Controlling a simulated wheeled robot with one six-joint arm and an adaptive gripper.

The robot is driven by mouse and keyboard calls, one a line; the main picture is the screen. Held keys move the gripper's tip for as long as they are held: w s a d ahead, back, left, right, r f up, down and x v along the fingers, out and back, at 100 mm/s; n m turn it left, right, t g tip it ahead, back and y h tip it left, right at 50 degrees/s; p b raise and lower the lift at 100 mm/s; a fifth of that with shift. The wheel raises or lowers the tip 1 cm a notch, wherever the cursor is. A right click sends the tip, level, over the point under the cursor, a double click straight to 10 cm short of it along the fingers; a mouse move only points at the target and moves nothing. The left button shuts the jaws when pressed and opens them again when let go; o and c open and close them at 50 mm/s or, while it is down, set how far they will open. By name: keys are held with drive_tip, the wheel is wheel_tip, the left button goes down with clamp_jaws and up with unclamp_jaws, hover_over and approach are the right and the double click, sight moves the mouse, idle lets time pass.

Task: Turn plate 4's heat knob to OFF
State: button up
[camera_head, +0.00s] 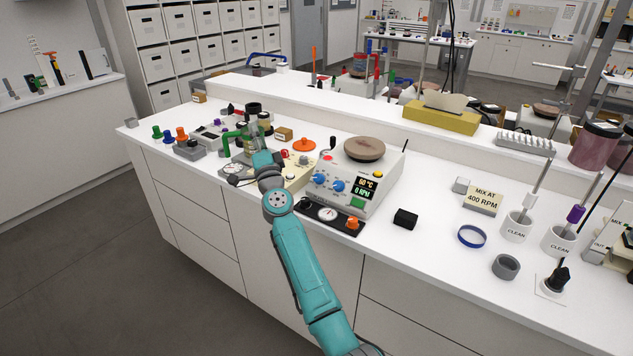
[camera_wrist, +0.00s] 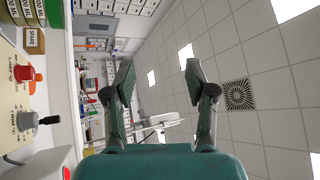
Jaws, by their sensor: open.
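A white hot plate (camera_head: 362,170) stands on the bench right of my arm, with a round brown top. Its front has two blue knobs, a left one (camera_head: 320,179) and a right one (camera_head: 338,186), and a display (camera_head: 366,187) that seems to read 60 °C and 0 RPM. I cannot read a plate number or the knob markings. My gripper (camera_head: 252,130) is left of this plate, above the bench, partly hidden by my own wrist. In the wrist view my gripper (camera_wrist: 160,82) is open with nothing between its fingers, facing the ceiling and far room.
A beige panel (camera_wrist: 18,100) with a red-orange knob (camera_wrist: 25,77) and a black-handled knob (camera_wrist: 28,121) is close beside my gripper. A black strip (camera_head: 332,216) with a dial and orange knob lies before the hot plate. A black block (camera_head: 405,219) lies to its right.

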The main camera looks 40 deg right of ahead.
drive_tip(key=s+d+f+m+g+h, duration=0.4)
drive_tip(key=s+m, duration=0.4)
drive_tip(key=m, duration=0.4)
drive_tip(key=m+g+h, duration=0.3)
drive_tip(key=m+g, duration=0.3)
drive_tip(key=m, duration=0.5)
approach(317, 179)
drive_tip(key=x, duration=0.9)
drive_tip(key=shift+c, duration=0.3)
clamp_jaws()
